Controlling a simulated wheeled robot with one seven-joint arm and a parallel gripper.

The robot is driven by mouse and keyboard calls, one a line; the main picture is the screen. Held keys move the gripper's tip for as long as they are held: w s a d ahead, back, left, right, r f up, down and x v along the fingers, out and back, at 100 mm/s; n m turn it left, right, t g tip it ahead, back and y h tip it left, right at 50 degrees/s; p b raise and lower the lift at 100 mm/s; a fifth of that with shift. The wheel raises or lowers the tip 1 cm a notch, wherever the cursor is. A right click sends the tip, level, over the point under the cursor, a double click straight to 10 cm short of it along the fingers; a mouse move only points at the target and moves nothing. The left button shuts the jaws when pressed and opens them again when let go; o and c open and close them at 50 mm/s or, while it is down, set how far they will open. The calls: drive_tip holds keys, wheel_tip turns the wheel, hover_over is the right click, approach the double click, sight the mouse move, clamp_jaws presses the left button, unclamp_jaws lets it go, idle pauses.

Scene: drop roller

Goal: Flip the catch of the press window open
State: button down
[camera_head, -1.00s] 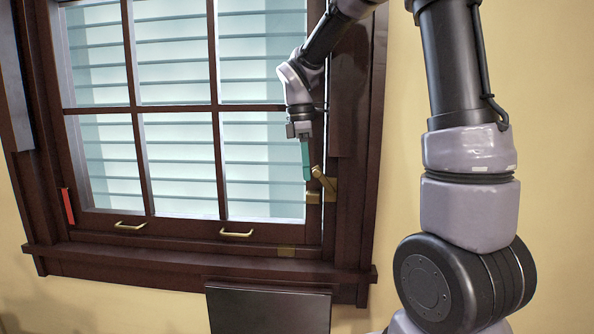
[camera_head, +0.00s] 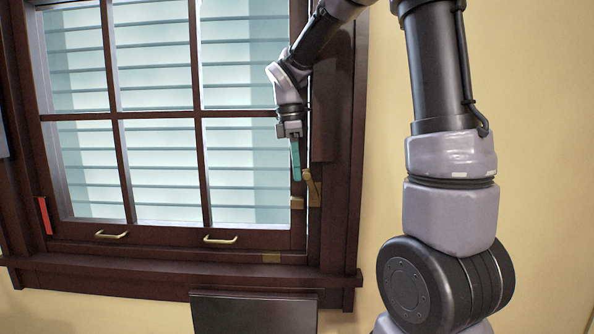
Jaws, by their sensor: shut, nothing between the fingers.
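The press window (camera_head: 155,116) has a dark brown frame, and its sash bears a small brass keeper (camera_head: 297,203) at the lower right. The brass catch (camera_head: 309,184) is on the right jamb, just right of the keeper. Its lever stands nearly upright, leaning slightly left at the top. My gripper (camera_head: 297,178) points down with its teal fingers shut and empty. The fingertips are directly left of the lever and close to it, above the keeper. I cannot tell whether they touch the lever.
Two brass pull handles (camera_head: 220,240) are on the bottom rail. A red strip (camera_head: 45,215) is at the lower left of the sash. A dark panel (camera_head: 253,312) is below the sill. My arm covers part of the window's right side.

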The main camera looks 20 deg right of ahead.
wheel_tip(320, 180, up, 9)
drive_tip(key=a, duration=0.2)
drive_tip(key=w+a+f+h, duration=0.1)
drive_tip(key=w+a+h, duration=0.1)
drive_tip(key=a+h, duration=0.35)
drive_tip(key=s+d+f+y, duration=0.1)
drive_tip(key=d+f+y, duration=0.1)
drive_tip(key=d+f, duration=0.4)
drive_tip(key=shift+s+d+f, duration=0.35)
drive_tip(key=shift+s+f, duration=0.05)
drive_tip(key=shift+f, duration=0.7)
drive_tip(key=shift+d, duration=0.1)
